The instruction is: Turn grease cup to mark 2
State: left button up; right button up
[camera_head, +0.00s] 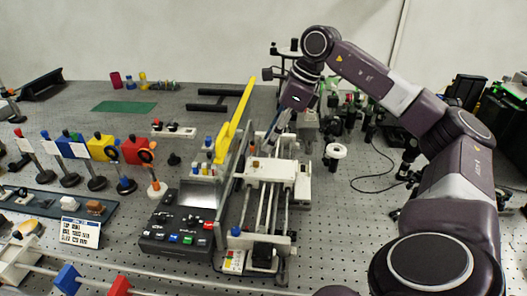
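My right arm comes in from the right, and its gripper (273,142) points down and left over the white carriage of the rail stage (268,172). The fingers are small and partly merge with the parts behind them, so their opening is unclear. A small copper-coloured piece (255,164) stands on the carriage just below and left of the fingertips. It may be the grease cup, but I cannot make out any marks on it. I cannot tell whether the fingers touch anything. My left gripper is not in view.
A yellow upright part (234,120) and a grey panel stand close left of the stage. A dark control box (181,220) with coloured buttons sits in front left. A white ring on a post (335,151) stands to the right. Coloured filter holders (103,147) fill the left.

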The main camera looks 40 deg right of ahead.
jog(key=shift+v, duration=2.15)
